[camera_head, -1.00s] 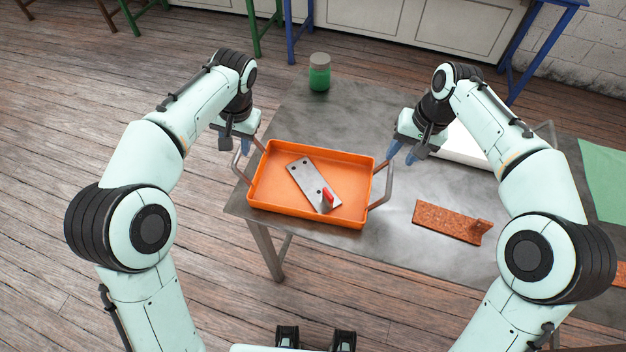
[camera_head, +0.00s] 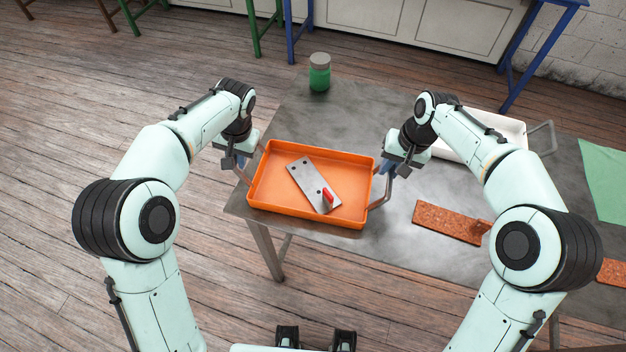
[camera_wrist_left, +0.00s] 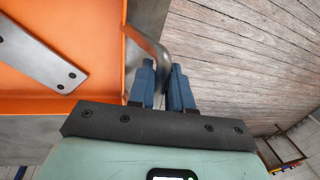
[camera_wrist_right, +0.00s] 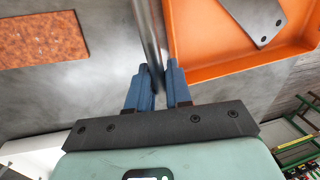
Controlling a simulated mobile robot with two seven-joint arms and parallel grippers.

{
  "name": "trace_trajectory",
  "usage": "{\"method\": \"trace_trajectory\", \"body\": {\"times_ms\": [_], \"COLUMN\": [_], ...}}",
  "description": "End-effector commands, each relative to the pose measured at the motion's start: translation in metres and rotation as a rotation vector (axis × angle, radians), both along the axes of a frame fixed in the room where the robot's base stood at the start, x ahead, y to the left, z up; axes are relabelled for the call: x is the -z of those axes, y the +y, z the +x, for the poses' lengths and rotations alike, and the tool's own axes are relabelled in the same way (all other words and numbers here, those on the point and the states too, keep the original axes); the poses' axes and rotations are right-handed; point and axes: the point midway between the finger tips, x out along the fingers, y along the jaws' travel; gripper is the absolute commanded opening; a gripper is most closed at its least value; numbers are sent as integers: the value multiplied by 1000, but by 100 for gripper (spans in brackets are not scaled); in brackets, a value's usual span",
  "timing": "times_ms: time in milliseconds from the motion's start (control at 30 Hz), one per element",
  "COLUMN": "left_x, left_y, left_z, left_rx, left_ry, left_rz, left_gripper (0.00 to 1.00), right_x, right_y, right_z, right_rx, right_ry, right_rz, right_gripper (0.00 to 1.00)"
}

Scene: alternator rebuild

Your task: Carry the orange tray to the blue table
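The orange tray (camera_head: 262,205) sits on the grey metal table, with a bent metal handle on each of its left and right sides. A metal plate (camera_head: 311,184) with holes and a red-handled part (camera_head: 328,197) lie in it. My left gripper (camera_head: 236,163) is at the left handle (camera_wrist_left: 157,45); its fingers (camera_wrist_left: 163,75) stand on either side of the bar with little gap. My right gripper (camera_head: 397,168) is at the right handle (camera_wrist_right: 147,35); its fingers (camera_wrist_right: 157,75) straddle the bar, with a narrow gap visible. Firm contact is not visible on either side.
The grey table (camera_head: 345,110) also holds a green jar (camera_head: 319,73), a rusty-orange bracket (camera_head: 447,221) and a white tray (camera_head: 512,130) behind my right arm. Blue table legs (camera_head: 507,85) show at the far right back. Wooden floor (camera_head: 60,200) is open on the left.

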Motion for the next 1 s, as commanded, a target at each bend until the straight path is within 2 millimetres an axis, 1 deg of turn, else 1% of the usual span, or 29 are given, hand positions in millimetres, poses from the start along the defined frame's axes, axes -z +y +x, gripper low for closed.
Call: {"method": "trace_trajectory", "body": {"times_ms": [267, 467, 567, 900, 1000], "left_x": [-2, -11, -22, -74, -85], "left_y": [0, 0, 0, 0, 0], "left_z": [1, 4, 7, 28, 34], "left_rx": [0, 0, 0, 0, 0], "left_ry": [-4, -9, -16, -58, -68], "left_rz": [-1, 0, 0, -1, 0], "left_gripper": [0, 0, 0, 0, 0], "right_x": [-2, -11, -22, -74, -85], "right_y": [0, 0, 0, 0, 0], "right_z": [1, 3, 7, 28, 34], "right_rx": [0, 0, 0, 0, 0], "right_ry": [-3, -9, -16, -57, -67], "right_rz": [2, 2, 2, 2, 2], "right_gripper": [0, 0, 0, 0, 0]}}
